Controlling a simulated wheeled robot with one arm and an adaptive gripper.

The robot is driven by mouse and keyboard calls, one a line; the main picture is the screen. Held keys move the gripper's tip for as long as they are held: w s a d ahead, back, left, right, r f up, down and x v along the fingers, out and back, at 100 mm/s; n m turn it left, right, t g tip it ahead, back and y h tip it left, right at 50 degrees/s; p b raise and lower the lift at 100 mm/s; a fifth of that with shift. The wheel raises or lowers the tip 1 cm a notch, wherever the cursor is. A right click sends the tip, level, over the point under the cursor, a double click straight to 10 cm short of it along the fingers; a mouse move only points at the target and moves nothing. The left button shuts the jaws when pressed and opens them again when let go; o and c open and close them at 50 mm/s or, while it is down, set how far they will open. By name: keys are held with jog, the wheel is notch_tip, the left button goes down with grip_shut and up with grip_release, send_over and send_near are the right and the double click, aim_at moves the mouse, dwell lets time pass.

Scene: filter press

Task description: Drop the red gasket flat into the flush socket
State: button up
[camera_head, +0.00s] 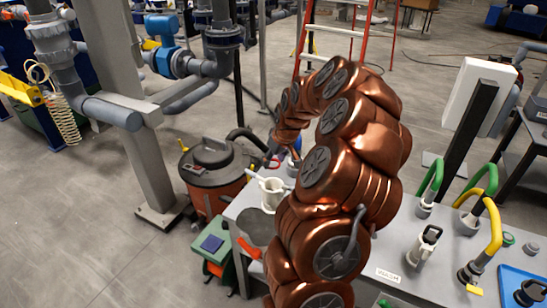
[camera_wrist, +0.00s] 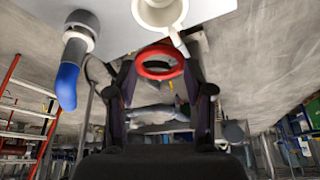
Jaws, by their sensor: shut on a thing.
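The red gasket (camera_wrist: 159,74) is a ring between the two dark fingers of my gripper (camera_wrist: 160,66) in the wrist view. The fingers are shut on it. In the head view a small piece of red (camera_head: 274,163) shows beside my copper arm, just above a white cup-like fitting (camera_head: 272,188); most of my gripper is hidden there. The white fitting (camera_wrist: 160,12) also shows past the gasket in the wrist view, apart from it as far as I can tell. I cannot make out the flush socket for certain in either view.
A grey fitting with a blue handle (camera_wrist: 68,82) stands to the left in the wrist view. On the grey bench (camera_head: 385,262) are green (camera_head: 431,182) and yellow (camera_head: 491,226) curved handles at the right. An orange drum (camera_head: 212,180) stands beyond the bench.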

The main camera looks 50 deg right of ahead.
jog(key=shift+f, duration=3.8)
jog(key=shift+c, duration=0.3)
grip_shut()
